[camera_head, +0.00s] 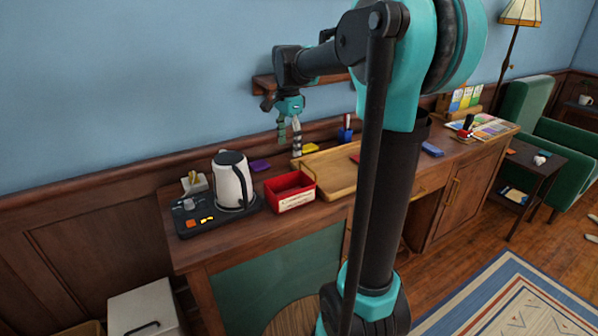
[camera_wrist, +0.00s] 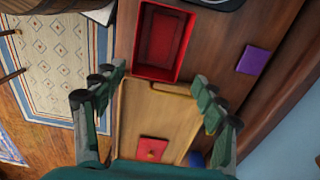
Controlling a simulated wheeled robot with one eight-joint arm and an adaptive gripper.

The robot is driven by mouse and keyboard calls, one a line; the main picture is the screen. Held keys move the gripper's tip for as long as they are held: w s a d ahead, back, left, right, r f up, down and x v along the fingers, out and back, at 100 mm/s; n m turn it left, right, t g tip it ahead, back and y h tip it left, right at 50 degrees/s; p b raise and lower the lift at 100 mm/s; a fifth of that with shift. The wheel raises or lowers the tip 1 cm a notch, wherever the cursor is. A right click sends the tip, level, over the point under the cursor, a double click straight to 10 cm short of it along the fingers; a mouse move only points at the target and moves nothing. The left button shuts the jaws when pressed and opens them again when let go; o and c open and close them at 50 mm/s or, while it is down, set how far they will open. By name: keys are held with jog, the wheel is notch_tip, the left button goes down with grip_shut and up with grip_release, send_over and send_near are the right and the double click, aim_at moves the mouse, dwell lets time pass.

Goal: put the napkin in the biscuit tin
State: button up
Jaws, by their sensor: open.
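A red open box (camera_head: 290,192), which looks like the biscuit tin, stands on the wooden desk with a pale label on its front. It shows at the top of the wrist view (camera_wrist: 164,42), and its inside looks empty. Several flat coloured squares could be the napkin; I cannot tell which. A purple one (camera_head: 260,166) lies behind the box, also in the wrist view (camera_wrist: 254,60). A yellow one (camera_head: 309,148) lies near the wall, and a red one (camera_wrist: 152,149) lies in the tray. My gripper (camera_head: 290,146) is open and empty above the desk, its fingers (camera_wrist: 158,78) spread.
A wooden tray (camera_head: 328,174) stands right of the box. A white kettle (camera_head: 232,182) on a dark base stands left of it. A blue pen cup (camera_head: 345,134) is behind the tray. A wall shelf (camera_head: 263,86) is close to my arm. My arm hides part of the desk.

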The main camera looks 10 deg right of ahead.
jog(key=s+d+f+n+t, duration=0.2)
jog(key=s+f+n, duration=0.5)
jog(key=s+f, duration=0.3)
jog(key=s+d+f+n+t, duration=0.2)
jog(key=s+f+n, duration=0.5)
jog(key=s+f, duration=0.4)
jog(key=shift+s, duration=0.5)
